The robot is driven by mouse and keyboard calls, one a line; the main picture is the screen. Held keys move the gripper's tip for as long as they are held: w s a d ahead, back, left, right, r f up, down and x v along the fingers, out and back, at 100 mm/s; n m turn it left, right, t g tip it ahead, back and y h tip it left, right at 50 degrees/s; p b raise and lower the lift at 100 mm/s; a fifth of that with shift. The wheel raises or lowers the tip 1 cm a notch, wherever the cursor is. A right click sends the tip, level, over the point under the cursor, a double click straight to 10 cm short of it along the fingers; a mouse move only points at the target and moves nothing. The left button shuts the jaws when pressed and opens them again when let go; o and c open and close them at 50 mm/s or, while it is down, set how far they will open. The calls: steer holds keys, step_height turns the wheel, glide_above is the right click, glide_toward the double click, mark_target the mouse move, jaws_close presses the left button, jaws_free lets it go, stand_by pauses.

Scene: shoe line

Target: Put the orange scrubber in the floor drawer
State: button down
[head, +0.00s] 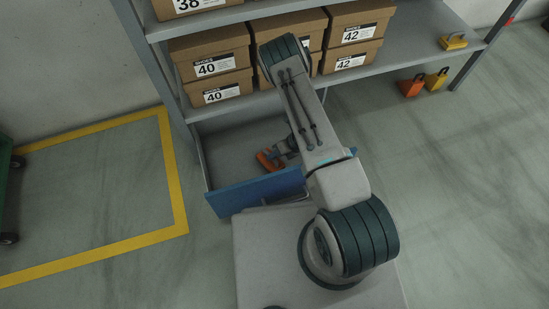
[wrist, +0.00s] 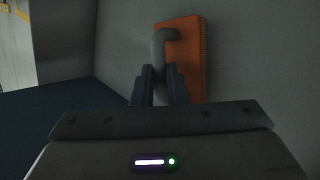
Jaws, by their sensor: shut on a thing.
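The orange scrubber (head: 266,160) is inside the open floor drawer (head: 258,193), low under the shelf, in the head view. In the wrist view the orange scrubber (wrist: 190,60) has a grey handle, and my gripper (wrist: 160,80) is shut on that handle. The drawer has a blue front and a grey inside. My gripper reaches down into it in the head view (head: 285,150), partly hidden by my arm. I cannot tell whether the scrubber touches the drawer bottom.
Shoe boxes (head: 209,64) stand on the grey shelf (head: 180,95) above the drawer. A yellow scrubber-like thing (head: 453,42) lies on the shelf's right end. An orange one (head: 411,87) and a yellow one (head: 437,79) stand on the floor at right. Yellow tape (head: 176,185) marks the floor at left.

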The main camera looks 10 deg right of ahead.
steer(key=shift+f, duration=0.65)
steer(key=shift+f, duration=0.15)
steer(key=c, duration=1.5)
jaws_free()
steer(key=shift+o, duration=0.2)
